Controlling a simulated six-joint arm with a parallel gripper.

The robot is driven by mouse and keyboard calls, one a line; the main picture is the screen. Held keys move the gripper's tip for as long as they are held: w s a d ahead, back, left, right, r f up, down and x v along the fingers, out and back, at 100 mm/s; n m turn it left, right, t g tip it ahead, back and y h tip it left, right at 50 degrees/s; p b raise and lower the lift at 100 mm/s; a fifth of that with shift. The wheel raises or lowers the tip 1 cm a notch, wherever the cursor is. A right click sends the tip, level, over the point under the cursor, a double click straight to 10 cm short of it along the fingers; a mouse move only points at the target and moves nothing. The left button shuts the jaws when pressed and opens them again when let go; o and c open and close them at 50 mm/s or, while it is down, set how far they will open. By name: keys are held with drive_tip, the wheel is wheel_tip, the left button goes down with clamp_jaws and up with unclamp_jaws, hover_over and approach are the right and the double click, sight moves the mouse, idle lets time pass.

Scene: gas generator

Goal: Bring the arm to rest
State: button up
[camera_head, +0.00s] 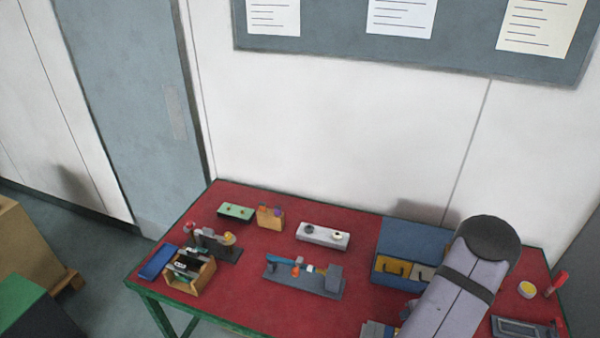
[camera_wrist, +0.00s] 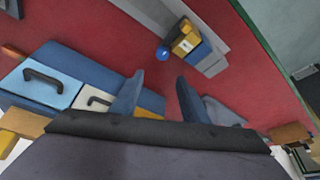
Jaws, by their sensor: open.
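My gripper (camera_wrist: 155,95) shows in the wrist view with its two blue-grey fingers spread apart and nothing between them. It is over the red table (camera_wrist: 130,50), with a blue box (camera_wrist: 90,68) to its left. A grey fixture with yellow blocks (camera_wrist: 187,40) and a small blue ball-like part (camera_wrist: 162,53) lies beyond the fingertips. In the head view, my grey arm covers the right part of the table, and the gripper itself is hidden.
The red table (camera_head: 225,283) carries a blue case (camera_head: 412,240), a grey fixture (camera_head: 305,277), a white block with knobs (camera_head: 322,235), a green box (camera_head: 236,211) and a wooden tray (camera_head: 190,272). A yellow-topped cup (camera_head: 527,289) stands at the right. Cartons (camera_head: 30,245) stand on the floor left.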

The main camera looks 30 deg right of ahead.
drive_tip(key=shift+s+d+n, duration=0.15)
drive_tip(key=shift+s+n, duration=0.05)
drive_tip(key=shift+n, duration=0.2)
drive_tip(key=s+d+f+g+h, duration=0.15)
drive_tip(key=s+g, duration=0.25)
drive_tip(key=s, duration=0.5)
drive_tip(key=s+a+r+m+g+y, duration=0.3)
drive_tip(key=s+a+m+g+y, duration=0.1)
drive_tip(key=s+a, duration=0.75)
drive_tip(key=w+a+r+n+t+b, duration=0.1)
drive_tip(key=w+a+r+n+b, duration=0.15)
drive_tip(key=w+a, duration=0.6)
drive_tip(key=w+a+r+n+t+h+b, duration=0.1)
drive_tip(key=w+a+r+n+t+b, duration=0.25)
drive_tip(key=a, duration=0.75)
drive_tip(key=w+a+r+n+g+b, duration=0.1)
drive_tip(key=w+a+r+b, duration=0.25)
drive_tip(key=w+a, duration=0.55)
wheel_tip(320, 180, down, 49)
drive_tip(key=a+b, duration=0.1)
drive_tip(key=b, duration=4.8)
drive_tip(key=shift+s+a+f+m, duration=0.15)
drive_tip(key=shift+s+f+m, duration=0.05)
drive_tip(key=shift+s+m, duration=0.1)
